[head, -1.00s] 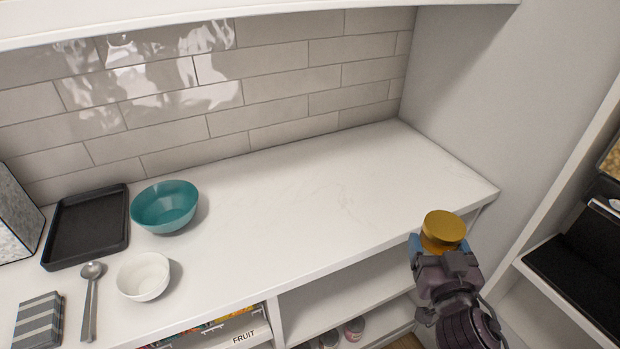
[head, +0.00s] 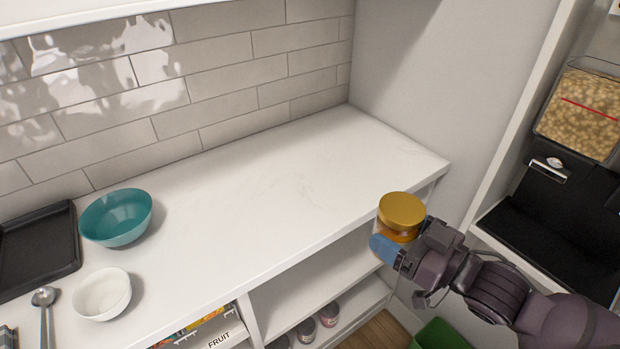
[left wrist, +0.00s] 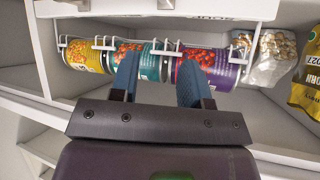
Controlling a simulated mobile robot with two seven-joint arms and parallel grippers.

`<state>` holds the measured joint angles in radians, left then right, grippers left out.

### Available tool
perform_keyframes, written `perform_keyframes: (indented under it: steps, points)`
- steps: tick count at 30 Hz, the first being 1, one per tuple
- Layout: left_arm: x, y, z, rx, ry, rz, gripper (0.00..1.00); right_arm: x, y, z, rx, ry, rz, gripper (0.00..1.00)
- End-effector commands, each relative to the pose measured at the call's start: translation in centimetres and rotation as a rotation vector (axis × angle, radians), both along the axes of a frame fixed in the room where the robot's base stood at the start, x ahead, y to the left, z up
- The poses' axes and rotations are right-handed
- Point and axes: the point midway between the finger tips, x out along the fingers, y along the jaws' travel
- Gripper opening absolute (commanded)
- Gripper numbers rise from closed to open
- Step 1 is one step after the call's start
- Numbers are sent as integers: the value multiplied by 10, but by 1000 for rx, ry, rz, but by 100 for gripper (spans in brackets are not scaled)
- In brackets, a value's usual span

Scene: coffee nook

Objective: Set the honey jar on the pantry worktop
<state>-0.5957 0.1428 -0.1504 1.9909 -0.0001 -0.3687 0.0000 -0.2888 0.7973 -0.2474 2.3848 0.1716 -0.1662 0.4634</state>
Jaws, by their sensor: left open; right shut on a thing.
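The honey jar (head: 401,215) has a gold lid and amber contents. My right gripper (head: 392,243) is shut on it, with a blue fingertip against its lower part. The jar is upright in front of the right end of the worktop's front edge. The white pantry worktop (head: 270,193) has a wide bare area in the head view. My left gripper (left wrist: 158,82) shows in the left wrist view, open and empty, with its blue fingers apart in front of a rack of cans (left wrist: 145,60). The left gripper is not in the head view.
On the worktop's left are a teal bowl (head: 116,218), a white bowl (head: 102,294), a black tray (head: 40,250) and a spoon (head: 45,298). Shelves with jars (head: 328,314) lie below. A side wall (head: 440,75) closes the right end. A green bin (head: 440,335) stands on the floor.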

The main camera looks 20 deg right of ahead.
Motion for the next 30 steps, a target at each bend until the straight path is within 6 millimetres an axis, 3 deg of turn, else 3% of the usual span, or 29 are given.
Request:
perform_keyframes:
  steps: [30]
  points:
    - [-5, 1, -7, 0, 12, 2, 43, 163, 59, 2, 1, -4, 0, 37]
